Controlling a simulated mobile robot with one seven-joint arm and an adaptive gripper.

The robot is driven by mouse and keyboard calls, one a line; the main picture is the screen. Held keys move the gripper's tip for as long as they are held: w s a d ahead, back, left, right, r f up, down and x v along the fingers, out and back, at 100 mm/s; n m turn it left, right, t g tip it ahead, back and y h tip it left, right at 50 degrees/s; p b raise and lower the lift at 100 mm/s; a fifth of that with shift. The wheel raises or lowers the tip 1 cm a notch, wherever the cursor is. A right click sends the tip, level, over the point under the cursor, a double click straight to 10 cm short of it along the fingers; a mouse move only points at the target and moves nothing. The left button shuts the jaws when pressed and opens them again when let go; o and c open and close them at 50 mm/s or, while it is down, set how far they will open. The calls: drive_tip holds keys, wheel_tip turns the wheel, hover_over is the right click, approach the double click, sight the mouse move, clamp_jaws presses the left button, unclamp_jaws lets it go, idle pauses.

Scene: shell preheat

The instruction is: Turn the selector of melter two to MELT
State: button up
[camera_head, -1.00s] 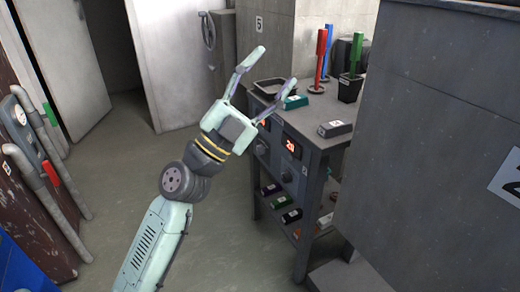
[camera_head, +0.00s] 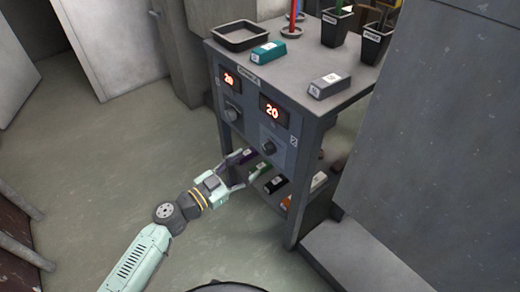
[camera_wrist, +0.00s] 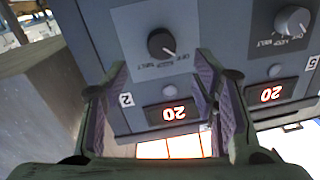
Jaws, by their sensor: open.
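Melter two's dark round selector (camera_head: 268,147) is on the right half of the cabinet front (camera_head: 248,105), below a lit 20 display (camera_head: 271,111) and beside a label 2. In the wrist view, upside down, the selector (camera_wrist: 161,43) shows a white mark pointing lower right, toward the word that looks like OFF; MELT is at the lower left. My gripper (camera_head: 252,165) is open and empty, low in front of the cabinet, below and left of the selector in the head view. In the wrist view its fingers (camera_wrist: 165,75) straddle the panel below the selector, apart from it.
A second selector (camera_head: 232,114) and display (camera_head: 229,79) are to the left. Moulds lie on the lower shelf, including a black one (camera_head: 276,184). A tray (camera_head: 241,36), teal block (camera_head: 268,52) and grey block (camera_head: 329,86) are on top. A grey block wall (camera_head: 440,160) stands right; floor left is free.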

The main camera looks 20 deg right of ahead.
sight(266, 151)
drive_tip(key=p+x, duration=0.1)
drive_tip(key=x, duration=0.6)
drive_tip(key=shift+w+d, duration=0.15)
drive_tip(key=shift+d, duration=0.15)
drive_tip(key=shift+c, duration=0.3)
drive_tip(key=c, duration=1.1)
